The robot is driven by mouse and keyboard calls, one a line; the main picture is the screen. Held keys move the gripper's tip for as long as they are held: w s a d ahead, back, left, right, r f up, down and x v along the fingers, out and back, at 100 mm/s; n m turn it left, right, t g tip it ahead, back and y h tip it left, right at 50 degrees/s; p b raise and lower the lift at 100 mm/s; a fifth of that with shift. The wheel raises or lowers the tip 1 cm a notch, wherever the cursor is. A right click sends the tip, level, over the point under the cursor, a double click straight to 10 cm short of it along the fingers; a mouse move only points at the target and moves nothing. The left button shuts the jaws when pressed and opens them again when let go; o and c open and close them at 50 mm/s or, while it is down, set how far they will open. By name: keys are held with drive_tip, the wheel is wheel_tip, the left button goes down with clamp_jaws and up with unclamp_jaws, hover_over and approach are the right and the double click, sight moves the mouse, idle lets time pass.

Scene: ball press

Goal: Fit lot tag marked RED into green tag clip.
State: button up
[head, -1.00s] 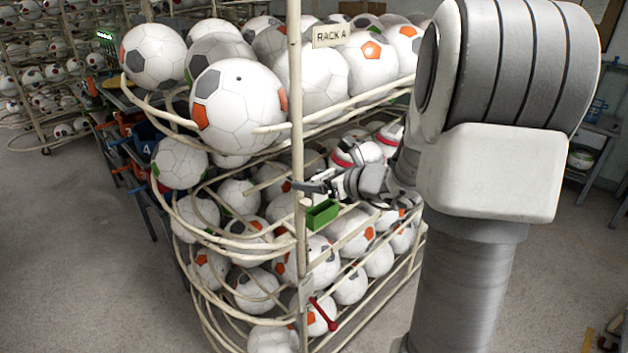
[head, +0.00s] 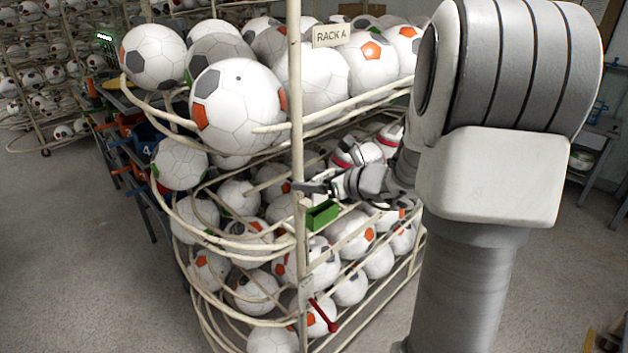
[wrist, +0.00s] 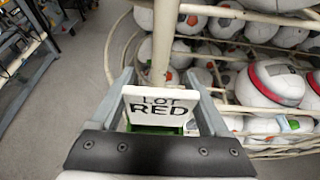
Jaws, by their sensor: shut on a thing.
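The lot tag (wrist: 160,106) is a white plate with black letters reading LOT RED, upright toward the camera in the wrist view. My gripper (wrist: 163,98) is shut on it, one finger at each side. The green tag clip (head: 322,215) is a small green box-like holder on the rack's front post. In the wrist view, green of the clip (wrist: 156,130) shows just beneath the tag, mostly hidden by it. In the head view my gripper (head: 312,187) is at the post, just above the clip. I cannot tell whether tag and clip touch.
The cream rack post (head: 298,130) stands right at my gripper. Wire shelves full of soccer balls (head: 240,105) surround it, under a RACK A sign (head: 331,36). A red handle (head: 323,314) hangs lower on the post. Open floor (head: 80,250) lies to the left.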

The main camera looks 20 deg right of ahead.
sight(323, 201)
drive_tip(key=shift+f+b, duration=2.7)
drive_tip(key=shift+b, duration=0.05)
drive_tip(key=o, duration=1.2)
drive_tip(key=shift+s+r, duration=0.1)
drive_tip(key=shift+s, duration=0.05)
drive_tip(key=v, duration=1.7)
drive_tip(key=shift+r, duration=0.15)
drive_tip(key=shift+d+r+p, duration=0.1)
drive_tip(key=shift+p, duration=0.2)
